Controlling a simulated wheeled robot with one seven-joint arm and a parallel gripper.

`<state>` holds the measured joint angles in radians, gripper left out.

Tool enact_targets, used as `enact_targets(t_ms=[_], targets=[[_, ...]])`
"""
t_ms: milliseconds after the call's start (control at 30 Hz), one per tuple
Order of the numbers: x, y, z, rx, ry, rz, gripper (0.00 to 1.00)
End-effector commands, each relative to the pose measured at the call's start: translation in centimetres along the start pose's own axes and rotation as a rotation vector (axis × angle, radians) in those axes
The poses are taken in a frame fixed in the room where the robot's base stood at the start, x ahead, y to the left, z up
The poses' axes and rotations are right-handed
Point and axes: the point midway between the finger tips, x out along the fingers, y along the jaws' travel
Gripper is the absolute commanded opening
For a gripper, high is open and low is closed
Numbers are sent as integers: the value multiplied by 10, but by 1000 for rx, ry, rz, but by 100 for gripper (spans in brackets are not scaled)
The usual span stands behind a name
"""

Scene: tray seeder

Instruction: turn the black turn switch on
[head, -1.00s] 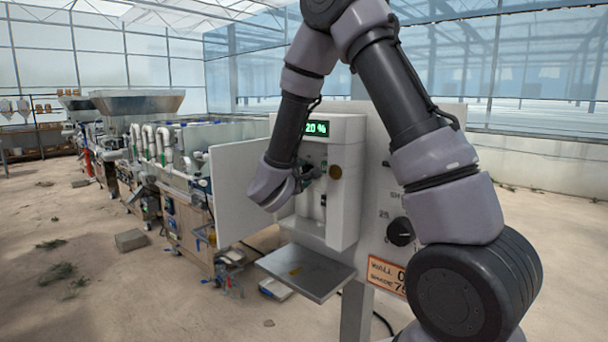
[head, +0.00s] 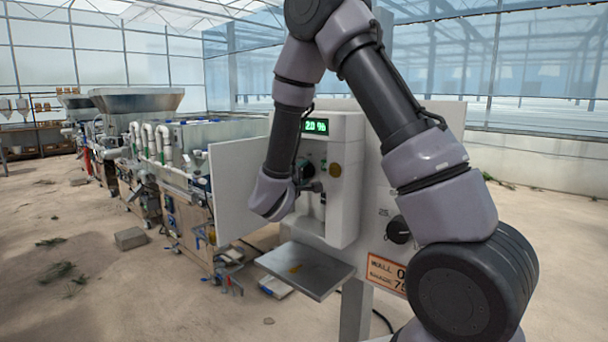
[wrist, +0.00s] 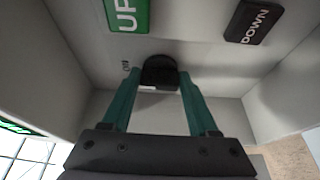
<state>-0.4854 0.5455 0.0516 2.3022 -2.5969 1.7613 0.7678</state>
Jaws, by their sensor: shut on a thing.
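The black turn switch (wrist: 159,66) shows in the wrist view on the pale inner face of the cabinet, with a white mark at its lower edge. A small ON label is to its left. My gripper (wrist: 161,75) has its two teal fingers on either side of the switch and is shut on it. In the head view my forearm and wrist reach into the open front of the cabinet (head: 346,205). The wrist hides the switch there.
A green UP button (wrist: 127,14) and a black DOWN button (wrist: 253,22) lie beyond the switch. A lit display (head: 315,126) tops the cabinet. An open white door (head: 232,190) stands left, a grey shelf (head: 318,277) below. A black dial (head: 399,230) is on the panel at right.

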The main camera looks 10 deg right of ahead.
Motion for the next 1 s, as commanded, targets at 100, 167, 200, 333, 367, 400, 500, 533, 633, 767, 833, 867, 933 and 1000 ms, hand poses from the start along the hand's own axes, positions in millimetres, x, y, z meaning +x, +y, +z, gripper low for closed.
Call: enact_targets(t_ms=[100,167,200,333,367,400,500,533,633,767,833,867,933,1000], targets=[[-1,-1,0,-1,1,-2,75],[-1,-1,0,-1,1,-2,90],[-1,-1,0,-1,1,-2,90],[0,0,0,-1,1,-1,90],[0,0,0,-1,0,-1,90],[0,0,0,-1,0,-1,90],[-3,0,0,-1,1,-1,90],[-5,0,0,-1,1,-1,90],[-18,0,-2,-1,5,-2,90],[-43,-1,-2,-2,6,-2,90],[-58,0,-1,-1,5,-1,90],[-64,0,-2,-1,6,-1,90],[-77,0,-1,-1,5,-1,90],[-89,0,-1,-1,4,-2,90]])
